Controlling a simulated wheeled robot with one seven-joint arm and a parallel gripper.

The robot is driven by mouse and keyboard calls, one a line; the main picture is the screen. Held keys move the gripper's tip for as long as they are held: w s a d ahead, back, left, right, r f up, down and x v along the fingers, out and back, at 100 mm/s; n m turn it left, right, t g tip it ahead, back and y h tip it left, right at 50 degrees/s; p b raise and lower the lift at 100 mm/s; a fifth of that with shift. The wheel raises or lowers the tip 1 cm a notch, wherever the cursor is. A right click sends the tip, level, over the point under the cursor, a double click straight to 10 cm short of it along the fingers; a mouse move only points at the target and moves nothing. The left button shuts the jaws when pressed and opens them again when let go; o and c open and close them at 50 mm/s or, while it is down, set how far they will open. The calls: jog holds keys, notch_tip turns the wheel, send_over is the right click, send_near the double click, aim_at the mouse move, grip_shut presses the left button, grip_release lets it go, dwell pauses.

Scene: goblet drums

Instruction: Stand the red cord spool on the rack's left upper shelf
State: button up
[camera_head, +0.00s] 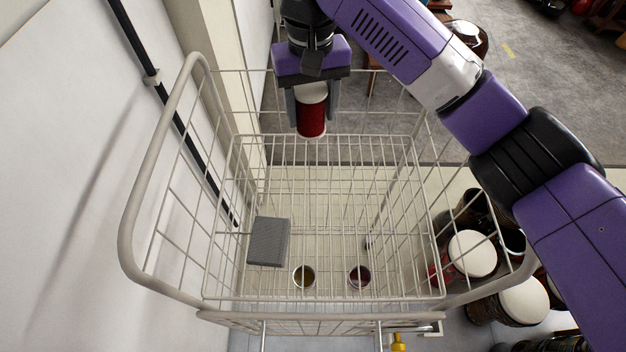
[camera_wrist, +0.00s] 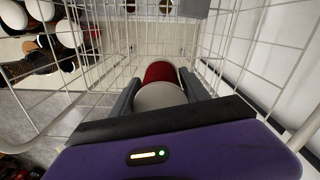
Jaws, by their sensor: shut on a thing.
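The red cord spool (camera_head: 311,122) has a red body and a pale end, which faces up toward my gripper. My gripper (camera_head: 312,108) is shut on it, with one dark finger on each side, and holds it at the far end of the white wire rack (camera_head: 330,137). The spool also shows in the wrist view (camera_wrist: 160,73), pale end nearest the camera. It looks close to upright in the head view. I cannot tell how far it is above the rack's shelf wires or which shelf lies beneath it.
A grey block (camera_head: 268,241) stands in the rack at the near left. Two small round cup-like things (camera_head: 303,276) (camera_head: 359,276) are near the front. Wire sides and a raised rail (camera_head: 128,235) surround the space. Goblet drums (camera_head: 472,253) stand at the right. The rack's middle looks clear.

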jog(key=shift+w+f, duration=0.15)
jog(key=shift+f, duration=9.8)
jog(key=shift+f, duration=0.1)
jog(key=o, duration=1.5)
jog(key=shift+c, duration=0.2)
